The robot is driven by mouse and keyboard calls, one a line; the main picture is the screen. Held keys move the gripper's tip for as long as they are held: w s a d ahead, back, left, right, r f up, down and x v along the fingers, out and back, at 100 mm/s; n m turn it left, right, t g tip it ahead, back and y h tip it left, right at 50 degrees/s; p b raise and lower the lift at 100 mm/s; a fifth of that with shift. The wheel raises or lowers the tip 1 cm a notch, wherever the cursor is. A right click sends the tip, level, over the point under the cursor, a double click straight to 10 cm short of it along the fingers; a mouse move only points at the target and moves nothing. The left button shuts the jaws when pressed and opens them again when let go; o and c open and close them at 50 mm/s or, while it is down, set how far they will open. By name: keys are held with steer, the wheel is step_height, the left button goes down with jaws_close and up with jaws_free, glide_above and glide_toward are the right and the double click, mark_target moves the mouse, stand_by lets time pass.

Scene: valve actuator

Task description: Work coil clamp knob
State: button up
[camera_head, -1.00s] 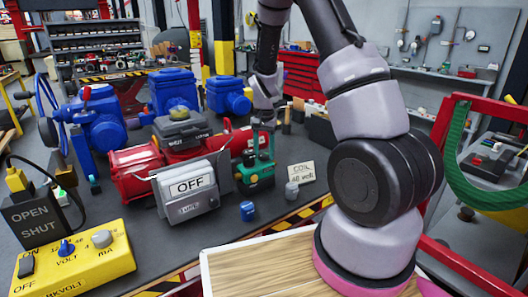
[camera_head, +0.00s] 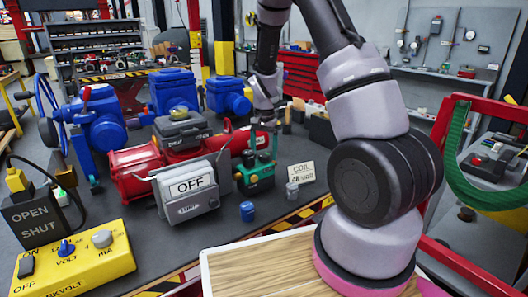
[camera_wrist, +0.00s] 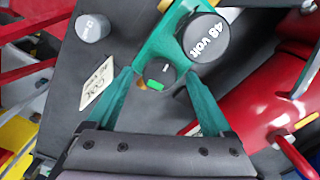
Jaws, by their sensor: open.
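The green coil unit (camera_head: 256,172) stands on the dark bench beside the red actuator (camera_head: 137,170). In the wrist view the coil's green frame (camera_wrist: 172,22) holds a black round cap (camera_wrist: 207,38) reading "48 volt". A small dark clamp knob (camera_wrist: 162,76) with a green mark sits below it. My gripper (camera_head: 262,128) is over the coil unit from above. In the wrist view my open gripper (camera_wrist: 161,84) has its teal fingers on either side of the knob, with visible gaps. Whether a fingertip touches the green frame I cannot tell.
A sign (camera_head: 301,172) reading "COIL 48 volt", a grey cylinder (camera_head: 292,190) and a blue cylinder (camera_head: 247,211) stand close by. The grey "OFF" box (camera_head: 190,192) is at the left. Blue valves (camera_head: 172,90) stand behind.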

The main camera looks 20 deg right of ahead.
mark_target(264, 154)
step_height(264, 154, up, 11)
stand_by(0.4)
steer(key=shift+f, duration=0.1)
steer(key=s+r+n+t+y, duration=0.1)
steer(key=s+r+t, duration=0.1)
steer(key=s+r, duration=0.45)
steer(key=s+r+n+t+y, duration=0.1)
steer(key=s+r, duration=0.2)
steer(key=r, duration=0.6)
steer(key=s+r+n+t, duration=0.1)
steer(key=s+r+t, duration=0.3)
steer(key=s, duration=1.1)
step_height(264, 154, up, 3)
steer(key=shift+r+n, duration=0.1)
steer(key=shift+n, duration=0.3)
steer(key=shift+w+a, duration=0.1)
steer(key=shift+c, duration=0.3)
